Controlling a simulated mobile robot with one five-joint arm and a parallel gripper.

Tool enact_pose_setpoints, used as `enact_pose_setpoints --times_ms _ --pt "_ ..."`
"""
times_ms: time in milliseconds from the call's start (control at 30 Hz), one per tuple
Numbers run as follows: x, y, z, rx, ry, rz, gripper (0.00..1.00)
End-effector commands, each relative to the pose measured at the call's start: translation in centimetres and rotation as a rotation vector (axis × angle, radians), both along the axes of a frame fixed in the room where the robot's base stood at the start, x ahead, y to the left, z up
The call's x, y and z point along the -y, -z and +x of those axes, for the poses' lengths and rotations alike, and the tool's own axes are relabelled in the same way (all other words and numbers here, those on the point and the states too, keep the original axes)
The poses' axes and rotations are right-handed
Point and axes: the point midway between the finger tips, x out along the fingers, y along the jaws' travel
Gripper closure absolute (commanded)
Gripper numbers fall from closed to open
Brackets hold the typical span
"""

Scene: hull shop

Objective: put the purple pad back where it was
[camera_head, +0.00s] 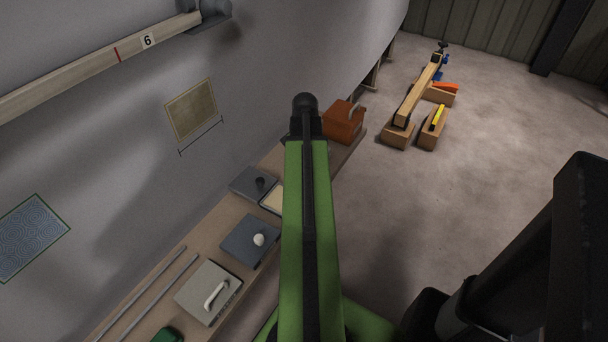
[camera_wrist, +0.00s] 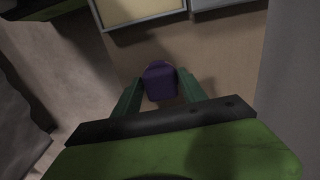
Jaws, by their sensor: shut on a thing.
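The purple pad (camera_wrist: 160,86) shows in the wrist view as a small block between the two green fingers. My gripper (camera_wrist: 159,79) is shut on it, over a brown plank surface. I cannot tell whether the pad touches that surface or hangs above it. In the head view my green arm reaches forward over the bench, and it hides the gripper and the pad.
A pale-topped tray (camera_wrist: 130,10) is ahead.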

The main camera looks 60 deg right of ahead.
Motion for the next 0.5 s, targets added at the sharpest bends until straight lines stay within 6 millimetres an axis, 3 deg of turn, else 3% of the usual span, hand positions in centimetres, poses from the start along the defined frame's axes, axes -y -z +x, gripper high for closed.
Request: enact_pose_setpoints --times_ms 33,67,133,167,367,400,500 --pt "0.28 1.7 -0.29 0.0 0.006 0.0 0.86" --pt "0.38 1.85 -0.41 0.0 0.009 0.0 0.86" --pt "0.53 1.64 -0.58 0.0 0.012 0.0 0.91" --pt "0.57 1.48 -0.63 0.0 0.013 0.0 0.98" --pt "0.82 1.61 -0.88 0.0 0.018 0.0 0.99" --pt "0.85 1.58 -0.91 0.0 0.019 0.0 0.48" --pt "0.91 1.51 -0.98 0.0 0.02 0.0 0.35"
